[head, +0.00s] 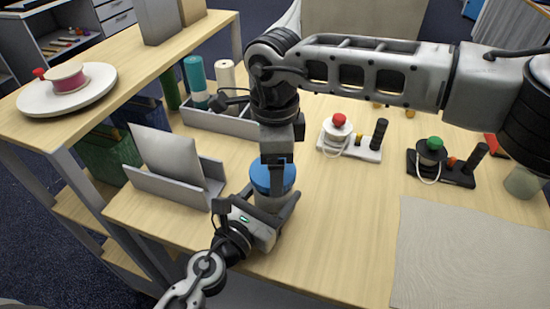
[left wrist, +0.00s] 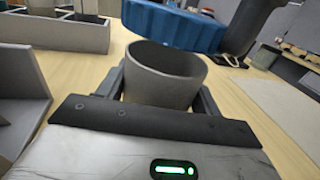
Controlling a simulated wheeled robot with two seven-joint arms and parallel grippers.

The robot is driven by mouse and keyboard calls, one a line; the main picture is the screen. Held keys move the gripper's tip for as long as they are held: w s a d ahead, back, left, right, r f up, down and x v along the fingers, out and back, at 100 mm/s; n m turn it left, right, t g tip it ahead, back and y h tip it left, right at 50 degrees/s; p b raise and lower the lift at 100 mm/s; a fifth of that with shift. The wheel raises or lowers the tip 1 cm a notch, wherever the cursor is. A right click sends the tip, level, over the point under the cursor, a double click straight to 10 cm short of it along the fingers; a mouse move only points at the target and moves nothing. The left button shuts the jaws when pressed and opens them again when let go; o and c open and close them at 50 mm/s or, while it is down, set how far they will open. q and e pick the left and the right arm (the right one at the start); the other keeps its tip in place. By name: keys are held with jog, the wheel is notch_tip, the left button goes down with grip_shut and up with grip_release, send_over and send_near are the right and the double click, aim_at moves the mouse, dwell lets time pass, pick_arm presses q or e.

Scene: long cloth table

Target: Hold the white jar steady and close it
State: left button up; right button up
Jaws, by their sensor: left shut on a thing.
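The white jar (head: 270,204) stands near the table's front edge and looks light grey. My left gripper (head: 272,212) is shut around its body, with a finger on each side in the left wrist view (left wrist: 163,92). The jar's open mouth (left wrist: 165,58) shows there. The blue lid (head: 267,180) is above the jar, and in the left wrist view (left wrist: 172,24) a gap shows between its underside and the rim. My right gripper (head: 276,180) comes down from above and is shut on the lid. A dark finger is against the lid's side in the left wrist view.
A grey holder with a panel (head: 165,188) stands left of the jar, and a grey bin (head: 222,120) with rolls is behind it. Stands with a red knob (head: 338,121) and a green knob (head: 434,143) are at right. A grey cloth (head: 470,255) lies front right.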

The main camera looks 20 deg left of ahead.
jog(key=shift+f, duration=0.85)
jog(key=shift+f, duration=0.6)
